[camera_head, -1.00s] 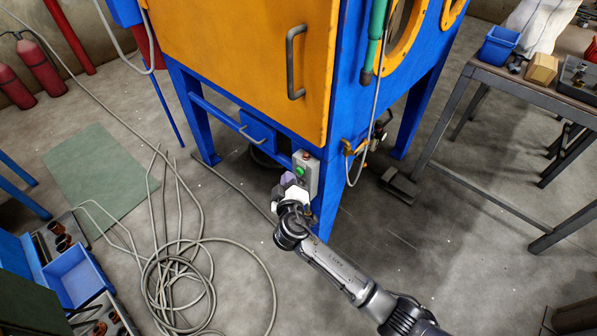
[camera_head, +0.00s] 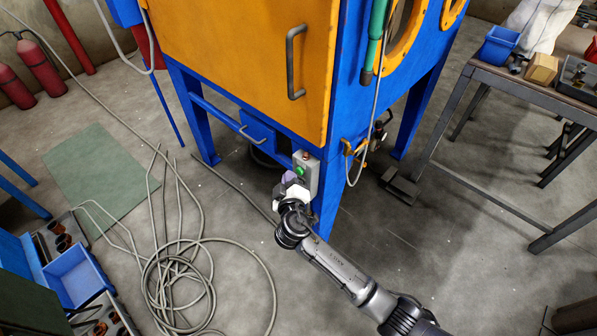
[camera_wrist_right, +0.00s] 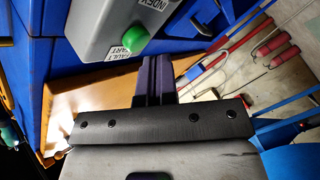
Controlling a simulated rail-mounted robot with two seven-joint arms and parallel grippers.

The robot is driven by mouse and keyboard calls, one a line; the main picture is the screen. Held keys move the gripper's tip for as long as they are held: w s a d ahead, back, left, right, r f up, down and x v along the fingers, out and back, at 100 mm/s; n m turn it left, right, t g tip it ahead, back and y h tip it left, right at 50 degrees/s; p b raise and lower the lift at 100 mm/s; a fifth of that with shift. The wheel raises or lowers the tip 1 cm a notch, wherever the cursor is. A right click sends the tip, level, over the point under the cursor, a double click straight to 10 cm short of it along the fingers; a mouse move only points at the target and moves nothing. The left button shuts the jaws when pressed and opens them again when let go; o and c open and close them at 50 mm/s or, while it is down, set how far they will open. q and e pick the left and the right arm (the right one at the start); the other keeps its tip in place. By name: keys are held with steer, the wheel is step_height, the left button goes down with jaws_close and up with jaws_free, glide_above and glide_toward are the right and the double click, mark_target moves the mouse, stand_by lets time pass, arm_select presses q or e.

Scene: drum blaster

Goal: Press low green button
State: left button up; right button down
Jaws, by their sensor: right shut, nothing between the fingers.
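The grey control box (camera_head: 310,176) is mounted on the blue front leg of the drum blaster. Its green button (camera_head: 300,170) sits low on the face, under a small reddish button (camera_head: 306,155). In the right wrist view the green button (camera_wrist_right: 134,40) sticks out of the grey box (camera_wrist_right: 100,22), beside printed labels. My right gripper (camera_head: 287,180) is shut and empty, just left of and below the button. My left gripper is out of view.
The blaster's orange door (camera_head: 240,60) is above the box. A hose with a metal hook (camera_head: 355,150) hangs to the right. Coiled cable (camera_head: 175,280) lies on the floor at left. A workbench (camera_head: 540,90) stands at right. Open floor surrounds my right arm.

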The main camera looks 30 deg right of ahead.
steer(key=shift+d, duration=0.25)
steer(key=shift+w, duration=0.1)
stand_by(0.3)
steer(key=shift+w+d, duration=0.15)
steer(key=shift+d, duration=0.25)
stand_by(0.5)
steer(key=shift+a, duration=0.15)
steer(key=shift+s+a, duration=0.35)
steer(key=shift+a, duration=0.3)
steer(key=shift+a, duration=0.1)
steer(key=shift+s+a, duration=0.3)
steer(key=shift+a, duration=0.45)
steer(key=shift+s+a, duration=0.3)
steer(key=shift+a, duration=0.45)
steer(key=shift+s+a, duration=0.3)
steer(key=shift+a, duration=0.45)
